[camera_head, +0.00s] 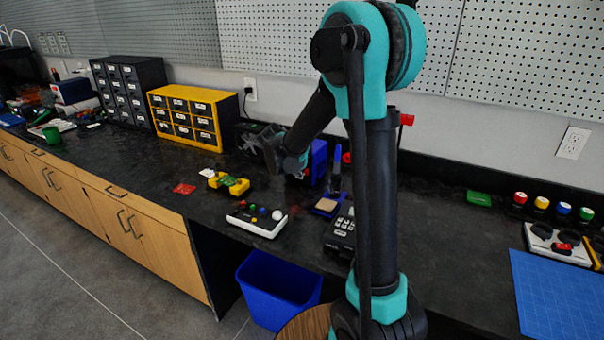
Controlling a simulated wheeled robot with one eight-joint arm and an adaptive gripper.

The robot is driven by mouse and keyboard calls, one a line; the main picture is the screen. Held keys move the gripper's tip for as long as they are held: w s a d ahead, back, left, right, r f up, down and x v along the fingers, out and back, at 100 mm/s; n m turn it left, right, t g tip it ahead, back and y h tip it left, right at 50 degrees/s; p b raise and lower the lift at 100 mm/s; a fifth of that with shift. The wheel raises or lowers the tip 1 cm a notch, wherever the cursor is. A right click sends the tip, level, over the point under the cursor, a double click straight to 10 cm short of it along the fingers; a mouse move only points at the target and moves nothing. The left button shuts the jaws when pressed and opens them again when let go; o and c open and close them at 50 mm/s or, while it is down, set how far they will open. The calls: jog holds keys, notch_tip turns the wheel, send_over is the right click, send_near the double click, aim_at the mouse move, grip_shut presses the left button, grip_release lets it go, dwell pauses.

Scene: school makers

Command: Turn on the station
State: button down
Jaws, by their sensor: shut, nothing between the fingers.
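A blue box-shaped unit (319,163), which looks like the station, stands on the black counter behind my forearm. My wrist hides part of its left side and front, so I cannot make out its switch or whether it is lit. A blue stand (336,180) and a small tray with a tan pad (327,206) are beside it on the right. My gripper (271,163) is dark grey, shut and empty. It is just left of the blue unit, above the counter. I cannot tell whether it touches anything.
A yellow drawer cabinet (187,118) stands at the back left. A white button box (257,219), a yellow device (229,184) and a black keypad device (341,232) are near the front. A blue bin (279,288) is below.

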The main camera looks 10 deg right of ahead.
jog(key=v, duration=1)
